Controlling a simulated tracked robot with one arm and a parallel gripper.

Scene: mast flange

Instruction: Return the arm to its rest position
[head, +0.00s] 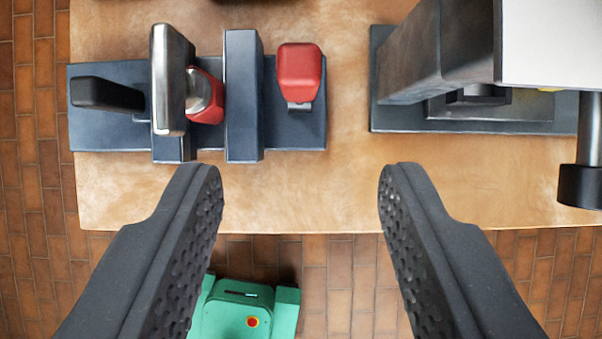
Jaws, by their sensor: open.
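My gripper (300,185) is open and empty in the head view, its two dark fingers spread wide with textured pads facing each other. The fingertips reach over the front edge of the wooden table (290,200). The rest position itself is not marked in view.
At the left, a dark fixture (243,100) carries a silver plate (168,80), a black handle (106,95) and red parts (299,70). At the right stands a dark block (440,55) on a base, with a black-tipped cylinder (580,185). A green machine (240,310) is on the brick floor (340,280).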

